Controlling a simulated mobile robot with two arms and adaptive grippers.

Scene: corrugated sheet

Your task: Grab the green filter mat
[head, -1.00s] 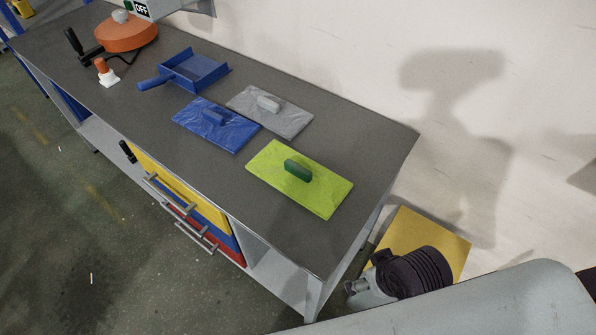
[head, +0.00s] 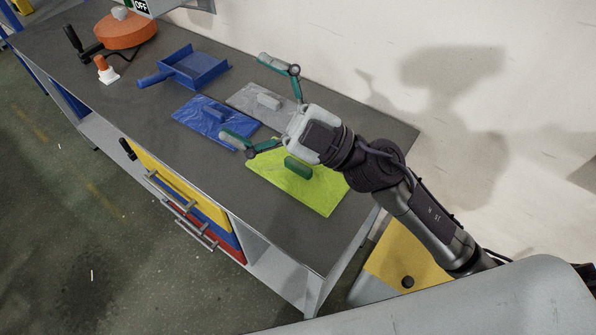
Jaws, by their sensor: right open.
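The green filter mat (head: 318,193) lies flat near the right end of the grey workbench, with a dark green handle block (head: 298,167) on top. My right gripper (head: 254,102) is open and empty, its two fingers spread wide over the bench. One finger tip is above the blue mat's right edge, the other beyond the grey mat. The gripper's body and wrist cover the green mat's far corner. My left gripper is not in view.
A blue mat (head: 190,114) and a grey mat (head: 240,97) lie left of the green one. A blue dustpan (head: 195,68), an orange round object (head: 126,33) and an orange-white piece (head: 104,70) stand farther left on the workbench (head: 275,236). A wall runs behind.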

